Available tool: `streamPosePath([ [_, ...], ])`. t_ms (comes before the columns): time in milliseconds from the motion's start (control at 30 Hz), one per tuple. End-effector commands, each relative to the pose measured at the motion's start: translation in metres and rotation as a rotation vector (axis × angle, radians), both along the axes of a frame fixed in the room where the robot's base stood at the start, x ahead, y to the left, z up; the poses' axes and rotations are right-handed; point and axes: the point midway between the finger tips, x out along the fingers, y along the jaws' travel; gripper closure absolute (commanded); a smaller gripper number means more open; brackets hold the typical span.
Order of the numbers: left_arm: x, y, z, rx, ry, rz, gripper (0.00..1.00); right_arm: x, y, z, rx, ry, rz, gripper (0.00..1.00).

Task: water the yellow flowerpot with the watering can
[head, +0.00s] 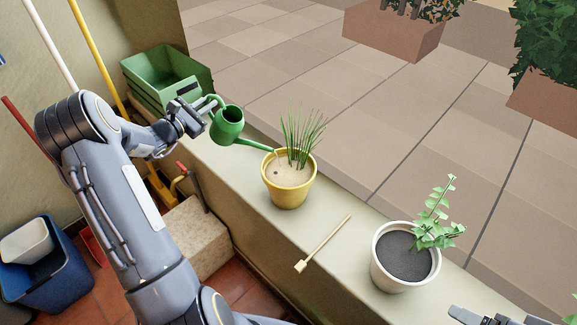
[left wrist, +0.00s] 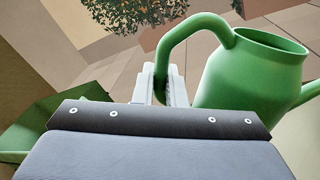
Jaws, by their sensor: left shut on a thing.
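The green watering can (head: 227,124) is held above the ledge in the head view, tilted with its spout reaching right to the yellow flowerpot. The spout tip is over the pot's left part, at the soil. The yellow flowerpot (head: 288,193) stands upright on the ledge with pale soil and grassy green leaves. My left gripper (head: 205,107) is shut on the can's handle. In the left wrist view the can (left wrist: 250,75) shows its open top, with its handle between the fingers (left wrist: 168,88). My right gripper (head: 480,317) shows only partly at the bottom right; its jaw state is unclear.
On the ledge (head: 255,225) lie a small wooden tool (head: 325,242) and a white pot (head: 393,278) with a leafy plant. Green crates (head: 165,75) stand at the ledge's far left end. A tap (head: 181,172) is below the ledge, and a blue bin (head: 40,270) stands on the floor.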

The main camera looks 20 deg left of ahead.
Motion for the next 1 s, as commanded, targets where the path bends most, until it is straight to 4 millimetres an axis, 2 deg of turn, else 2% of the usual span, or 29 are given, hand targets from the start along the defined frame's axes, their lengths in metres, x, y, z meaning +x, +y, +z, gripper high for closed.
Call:
streamPosePath([
  [267, -0.001, -0.01, 0.016, 0.053, -0.013, -0.001, 1.0, 0.0, 0.0, 0.005, 0.0, 0.0, 0.0, 0.22],
  [1000, -0.002, -0.015, 0.021, 0.082, -0.017, 0.0, 1.0, 0.0, 0.0, 0.006, 0.0, 0.0, 0.0, 0.22],
])
